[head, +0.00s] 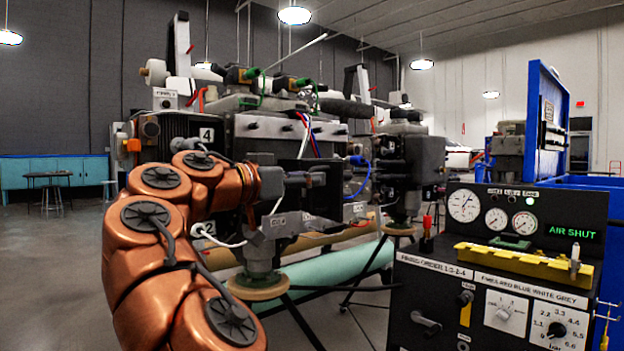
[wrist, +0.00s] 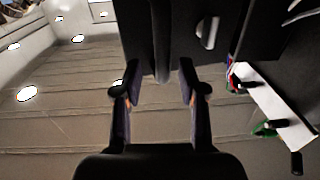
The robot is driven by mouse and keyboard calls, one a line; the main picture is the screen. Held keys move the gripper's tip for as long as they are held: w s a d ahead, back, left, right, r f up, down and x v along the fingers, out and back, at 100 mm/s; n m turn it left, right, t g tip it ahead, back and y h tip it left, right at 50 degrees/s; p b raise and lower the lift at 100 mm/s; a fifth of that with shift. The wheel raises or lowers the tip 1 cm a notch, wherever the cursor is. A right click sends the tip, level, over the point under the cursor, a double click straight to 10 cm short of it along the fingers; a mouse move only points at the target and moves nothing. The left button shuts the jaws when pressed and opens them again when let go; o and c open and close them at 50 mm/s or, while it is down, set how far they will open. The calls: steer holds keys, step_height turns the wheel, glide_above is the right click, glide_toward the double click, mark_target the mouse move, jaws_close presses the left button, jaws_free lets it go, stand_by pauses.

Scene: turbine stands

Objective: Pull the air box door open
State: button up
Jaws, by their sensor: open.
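My gripper (head: 318,180) is at the side of the dark engine (head: 282,128) in the middle of the head view, partly lost against dark parts. In the wrist view my gripper (wrist: 155,88) has its two fingers apart with nothing held. A dark upright bar (wrist: 161,40), perhaps a door handle, lies just beyond and between the fingertips; I cannot tell if they touch it. A dark flat panel (wrist: 220,22), which may be the air box door, fills the area behind, with a small pale fitting on it. The door's edges and hinge are not clear.
A black control console (head: 480,300) with gauges stands at the right, its screen (head: 578,229) reading AIR SHUT. A second engine stand (head: 407,165) is behind. A pale green roll (head: 325,277) lies below. Red, white and blue wires (head: 308,134) hang near my gripper. Open floor lies at left.

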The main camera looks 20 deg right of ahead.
steer(key=v, duration=0.9)
steer(key=shift+a, duration=0.3)
steer(key=shift+s, duration=0.1)
steer(key=s+d+r+n+g+y+p, duration=0.1)
steer(key=s+d+r+g+y+p, duration=0.1)
steer(key=s+d+r+p, duration=0.35)
steer(key=s+d+r+n+g+y+p, duration=0.1)
steer(key=s+d+r+n+g+p, duration=0.1)
steer(key=d+p, duration=0.65)
steer(key=s+d+f+n+g+y+p, duration=0.1)
steer(key=s+d+f+n+y+p, duration=0.1)
steer(key=s+d+f+y+p, duration=0.25)
steer(key=s+a+f+n+g+y+p, duration=0.1)
steer(key=s+a+f+n+y+p, duration=0.2)
steer(key=s+a+f+p, duration=0.1)
steer(key=s+a+f+n+g+y+p, duration=0.1)
steer(key=s+a+f+n+y+p, duration=0.2)
steer(key=s+a+p, duration=0.3)
steer(key=s+a+f+n+g+y+p, duration=0.1)
steer(key=s+a+f+p, duration=0.4)
steer(key=s+p, duration=0.5)
steer(key=shift+s+a+f+n+y, duration=0.45)
steer(key=shift+s+n+y, duration=0.45)
steer(key=shift+y, duration=0.25)
